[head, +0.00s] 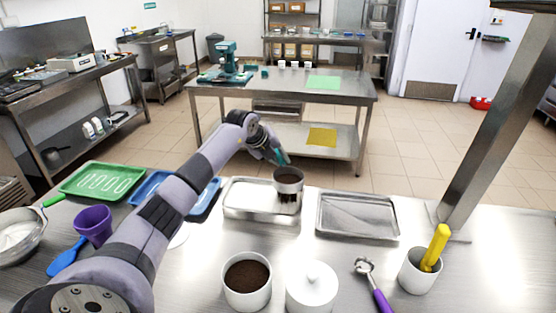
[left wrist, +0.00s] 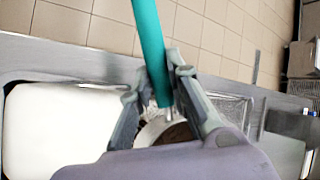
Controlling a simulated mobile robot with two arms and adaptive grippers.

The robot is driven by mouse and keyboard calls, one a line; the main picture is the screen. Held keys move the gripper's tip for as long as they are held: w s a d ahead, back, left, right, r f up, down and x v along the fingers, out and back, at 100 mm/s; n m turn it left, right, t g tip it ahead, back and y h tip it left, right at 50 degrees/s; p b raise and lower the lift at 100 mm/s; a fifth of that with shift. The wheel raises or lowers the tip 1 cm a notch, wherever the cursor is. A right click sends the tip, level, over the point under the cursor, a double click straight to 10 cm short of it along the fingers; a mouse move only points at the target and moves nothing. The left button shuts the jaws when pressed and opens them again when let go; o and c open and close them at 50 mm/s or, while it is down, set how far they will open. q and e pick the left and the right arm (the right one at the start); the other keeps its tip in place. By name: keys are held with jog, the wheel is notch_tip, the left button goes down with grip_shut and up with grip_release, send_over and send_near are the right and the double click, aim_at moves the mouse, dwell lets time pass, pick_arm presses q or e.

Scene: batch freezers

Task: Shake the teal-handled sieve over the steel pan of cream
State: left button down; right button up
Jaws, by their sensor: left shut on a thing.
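My left gripper (head: 277,157) is shut on the teal handle of the sieve (head: 288,180). In the left wrist view the teal handle (left wrist: 150,45) runs between the two fingers. The sieve is a round steel cup with dark brown powder inside. It is above the right end of the steel pan of cream (head: 233,210), and dark streaks show just below its rim. The cream in the pan looks white in the left wrist view (left wrist: 55,125). The sieve is partly hidden there by my gripper. My right gripper is not in view.
An empty steel tray (head: 358,215) lies right of the pan. In front stand a white cup of brown powder (head: 247,283), a white lidded pot (head: 312,288) and a cup with a yellow-handled tool (head: 418,272). A blue tray (head: 205,198) is partly behind my arm.

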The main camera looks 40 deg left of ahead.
pick_arm(q)
jog(key=shift+w+a, duration=0.3)
jog(key=shift+w, duration=0.35)
jog(key=shift+s+d, duration=0.1)
jog(key=shift+s, duration=0.25)
jog(key=shift+w+p, duration=0.35)
jog(key=shift+p, duration=0.4)
jog(key=shift+s, duration=0.3)
jog(key=shift+w, duration=0.4)
jog(key=shift+s, duration=0.1)
jog(key=shift+s+a, duration=0.2)
